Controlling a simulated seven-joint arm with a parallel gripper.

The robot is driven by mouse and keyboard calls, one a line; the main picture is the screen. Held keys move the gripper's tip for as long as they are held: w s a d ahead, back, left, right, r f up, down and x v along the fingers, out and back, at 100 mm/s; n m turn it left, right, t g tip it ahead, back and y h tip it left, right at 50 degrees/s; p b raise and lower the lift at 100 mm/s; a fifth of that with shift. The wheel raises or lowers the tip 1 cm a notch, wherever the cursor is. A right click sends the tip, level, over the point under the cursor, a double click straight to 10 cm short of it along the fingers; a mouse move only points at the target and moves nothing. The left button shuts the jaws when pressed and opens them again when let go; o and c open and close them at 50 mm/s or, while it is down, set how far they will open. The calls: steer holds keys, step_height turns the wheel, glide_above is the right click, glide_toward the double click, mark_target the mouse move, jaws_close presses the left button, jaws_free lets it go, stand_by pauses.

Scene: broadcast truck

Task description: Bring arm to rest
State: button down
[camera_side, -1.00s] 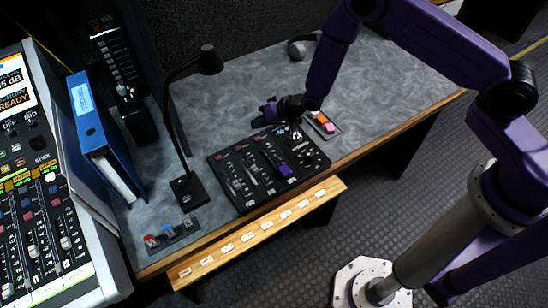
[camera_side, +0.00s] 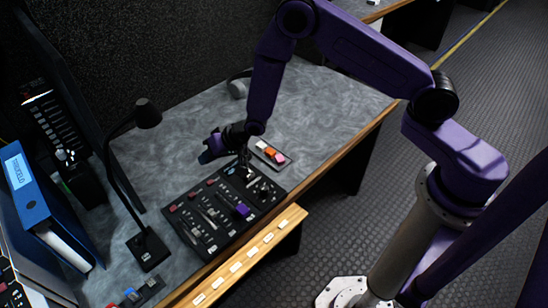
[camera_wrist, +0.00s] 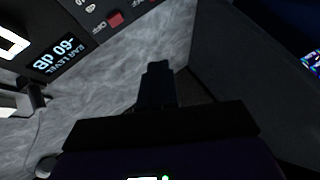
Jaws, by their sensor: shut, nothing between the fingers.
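My gripper (camera_side: 207,153) is at the end of the purple arm, low over the grey desk beside the far edge of a black control panel (camera_side: 188,229). In the wrist view its dark fingers (camera_wrist: 157,70) are together and empty, with desk surface behind them. The fingertips are small and partly lost against the dark hand in the side view. The panel has several sliders, one with a purple knob (camera_side: 242,210). Its lit display (camera_wrist: 57,55) shows at the upper left of the wrist view. I cannot tell whether the gripper touches anything.
A black desk lamp (camera_side: 147,114) and a blue binder (camera_side: 30,200) stand to the left. Headphones (camera_side: 238,86) lie at the back. A labelled wooden ledge (camera_side: 250,254) runs along the front. The desk's right part is clear.

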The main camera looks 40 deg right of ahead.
steer(key=s+d+r+n+g+h, duration=0.15)
steer(key=s+r+n+g, duration=0.4)
steer(key=s+r, duration=0.95)
steer(key=s+d+r+n+h, duration=0.1)
steer(key=s+d+r+n, duration=0.2)
steer(key=s+d, duration=0.5)
steer(key=s+d+r+n+g+h, duration=0.1)
steer(key=s+d+r+n, duration=0.3)
steer(key=s, duration=1)
steer(key=d+n+h, duration=0.1)
steer(key=d+n, duration=0.1)
steer(key=d, duration=0.2)
steer(key=shift+s+r, duration=0.2)
steer(key=shift+s, duration=0.1)
steer(key=shift+g, duration=0.25)
